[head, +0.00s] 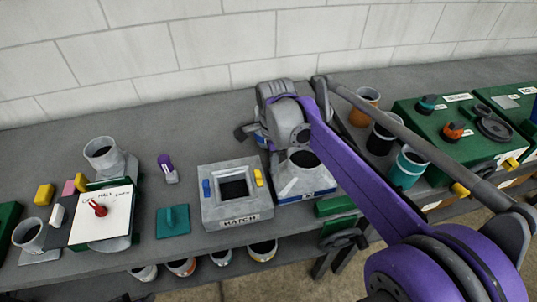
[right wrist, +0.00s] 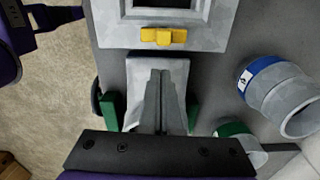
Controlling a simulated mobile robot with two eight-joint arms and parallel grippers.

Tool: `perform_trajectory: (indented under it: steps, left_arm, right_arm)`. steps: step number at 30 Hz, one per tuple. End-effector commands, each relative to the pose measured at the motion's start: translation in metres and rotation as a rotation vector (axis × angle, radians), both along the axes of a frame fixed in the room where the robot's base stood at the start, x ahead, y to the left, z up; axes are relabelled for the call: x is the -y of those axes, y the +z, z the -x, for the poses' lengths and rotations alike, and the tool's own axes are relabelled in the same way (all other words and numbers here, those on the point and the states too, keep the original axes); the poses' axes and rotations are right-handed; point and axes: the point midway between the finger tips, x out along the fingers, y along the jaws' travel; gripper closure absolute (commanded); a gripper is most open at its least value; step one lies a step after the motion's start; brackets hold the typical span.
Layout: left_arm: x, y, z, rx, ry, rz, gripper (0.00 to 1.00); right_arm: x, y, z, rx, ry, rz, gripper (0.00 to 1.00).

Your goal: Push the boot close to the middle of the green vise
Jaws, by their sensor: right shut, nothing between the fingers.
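The boot (head: 313,178) is a flared grey piece with a blue-and-white label at its base, standing right of the hatch box. In the right wrist view, a grey collared piece with a similar label (right wrist: 285,95) lies to the right of my fingers and looks like the boot. The green vise (head: 335,207) is at the bench's front edge, in front and right of the boot. Its green jaws (right wrist: 192,112) flank my fingers in the wrist view. My right gripper (head: 290,187) is shut and empty, overlapping the boot's front left; contact is unclear. My left gripper is out of view.
The hatch box (head: 212,212) with a yellow latch (right wrist: 163,37) stands close on the left. Several cups (head: 407,170) and a green box (head: 450,140) stand to the right. My arm hides part of the bench. Open bench lies behind the hatch box.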

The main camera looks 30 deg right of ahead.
Motion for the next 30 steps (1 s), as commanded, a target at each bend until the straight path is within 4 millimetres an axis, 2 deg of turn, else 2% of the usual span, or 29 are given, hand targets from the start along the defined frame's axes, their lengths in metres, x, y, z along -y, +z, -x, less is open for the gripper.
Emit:
perform_trajectory:
  steps: [3,6,20,30]
  left_arm:
    - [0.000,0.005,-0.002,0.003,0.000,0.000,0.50]
    - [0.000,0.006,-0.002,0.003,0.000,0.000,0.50]
    - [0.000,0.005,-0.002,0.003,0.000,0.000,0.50]
    - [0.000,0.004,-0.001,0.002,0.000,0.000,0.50]
  right_arm:
    - [0.015,0.002,0.004,0.001,-0.003,0.000,1.00]
    - [0.021,0.002,0.006,0.001,0.000,0.000,1.00]
    - [0.028,0.002,0.008,0.001,-0.001,0.000,1.00]
    - [0.092,0.002,0.027,0.001,-0.005,0.000,1.00]
